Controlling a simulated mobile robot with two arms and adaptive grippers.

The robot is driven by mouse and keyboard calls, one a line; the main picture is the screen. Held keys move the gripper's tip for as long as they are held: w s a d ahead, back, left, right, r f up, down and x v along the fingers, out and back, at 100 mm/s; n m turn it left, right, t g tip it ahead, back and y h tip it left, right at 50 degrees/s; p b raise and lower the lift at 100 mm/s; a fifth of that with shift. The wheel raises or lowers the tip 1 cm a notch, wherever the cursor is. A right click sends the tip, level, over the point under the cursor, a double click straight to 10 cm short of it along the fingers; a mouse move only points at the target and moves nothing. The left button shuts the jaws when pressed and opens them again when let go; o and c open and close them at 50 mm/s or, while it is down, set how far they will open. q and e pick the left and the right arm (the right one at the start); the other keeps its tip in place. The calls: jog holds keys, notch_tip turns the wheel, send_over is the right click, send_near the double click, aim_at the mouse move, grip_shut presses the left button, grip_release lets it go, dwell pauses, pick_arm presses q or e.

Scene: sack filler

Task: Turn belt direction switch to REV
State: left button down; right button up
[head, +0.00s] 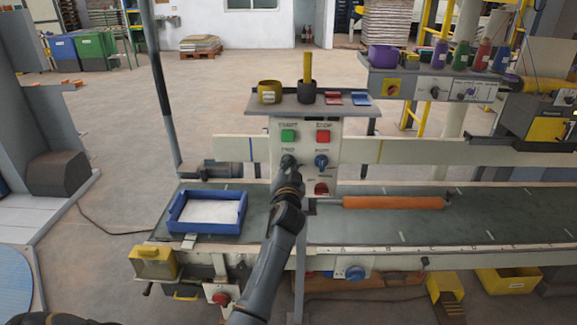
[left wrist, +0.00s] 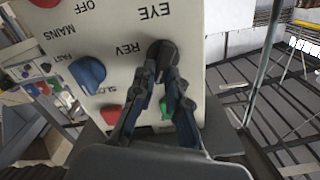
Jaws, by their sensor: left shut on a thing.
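The belt direction switch (left wrist: 162,50) is a dark knob on the pale control panel (head: 330,152), beside the REV label in the left wrist view, which shows the panel turned over. My left gripper (head: 287,167) reaches up to the panel's left side. In the left wrist view its fingertips (left wrist: 160,73) are shut around the dark knob. The fingers partly cover the knob, and I cannot tell which way it points. My right gripper is not in view.
A blue speed knob (head: 321,161), green start button (head: 288,136), red stop button (head: 323,137) and lower red switch (head: 321,188) crowd the panel. A shelf (head: 350,105) with cups overhangs it. A blue tray (head: 178,225) sits on the belt (head: 390,227).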

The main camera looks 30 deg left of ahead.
pick_arm(q)
jog(key=m, duration=0.5)
jog(key=shift+w+d+f+m+p, duration=0.1)
jog(key=shift+d+m+p, duration=0.05)
jog(key=shift+m+p, duration=0.15)
jog(key=shift+d+f+m+p, duration=0.15)
jog(key=shift+m+p, duration=0.2)
jog(key=shift+m, duration=1.25)
jog(key=shift+a+f+m+p, duration=0.1)
jog(key=shift+m+p, duration=0.25)
jog(key=shift+m, duration=1.55)
jog(key=c, duration=1.3)
grip_release()
jog(key=shift+w+f, duration=0.1)
jog(key=shift+f, duration=0.05)
jog(key=shift+c, duration=0.2)
